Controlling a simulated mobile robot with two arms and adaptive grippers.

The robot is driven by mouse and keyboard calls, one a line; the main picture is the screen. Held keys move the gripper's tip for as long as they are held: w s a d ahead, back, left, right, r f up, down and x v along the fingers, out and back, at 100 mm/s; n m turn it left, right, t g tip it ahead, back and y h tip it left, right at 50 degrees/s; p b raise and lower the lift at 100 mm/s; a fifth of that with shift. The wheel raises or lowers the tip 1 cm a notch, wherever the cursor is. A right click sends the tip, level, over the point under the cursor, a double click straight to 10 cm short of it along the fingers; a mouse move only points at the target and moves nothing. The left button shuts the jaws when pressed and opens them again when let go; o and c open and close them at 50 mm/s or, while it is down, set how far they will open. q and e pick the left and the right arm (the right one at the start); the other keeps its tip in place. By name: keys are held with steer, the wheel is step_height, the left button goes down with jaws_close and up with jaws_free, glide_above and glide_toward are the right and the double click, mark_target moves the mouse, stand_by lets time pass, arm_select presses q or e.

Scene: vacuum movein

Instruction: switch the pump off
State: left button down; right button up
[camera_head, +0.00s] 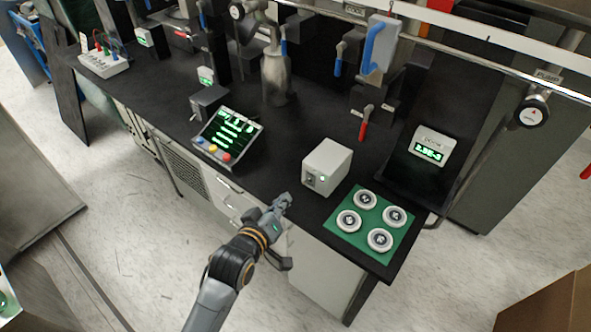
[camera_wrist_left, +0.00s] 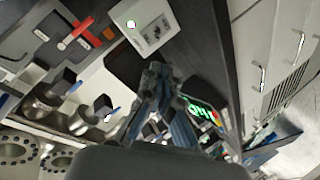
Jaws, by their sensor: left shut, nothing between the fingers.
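A light grey box (camera_head: 327,166) stands on the black bench near its front edge, with a small switch and a lit green spot on its front; I take it to be the pump's switch box, though its label is not readable. It also shows in the left wrist view (camera_wrist_left: 146,27), with the lit green button and a dark switch on its panel. My left gripper (camera_head: 284,200) is shut and empty, in front of and a little left of the box, apart from it. In the left wrist view its fingertips (camera_wrist_left: 158,72) lie together below the panel. My right gripper is in neither view.
A green mat (camera_head: 366,198) with several round white flanges lies right of the box. A console (camera_head: 229,138) with a lit green screen and coloured buttons stands left. A gauge display (camera_head: 432,146) stands at the right. Pipes and valves with blue and red handles fill the back.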

mark_target(306, 182)
arm_select(q)
steer(key=x, duration=0.2)
steer(key=p+x, duration=0.1)
steer(key=x, duration=0.2)
steer(key=r+x, duration=0.1)
steer(key=x, duration=0.2)
steer(key=shift+w+d, duration=0.25)
steer(key=shift+w+d+f, duration=0.25)
steer(key=shift+w, duration=0.4)
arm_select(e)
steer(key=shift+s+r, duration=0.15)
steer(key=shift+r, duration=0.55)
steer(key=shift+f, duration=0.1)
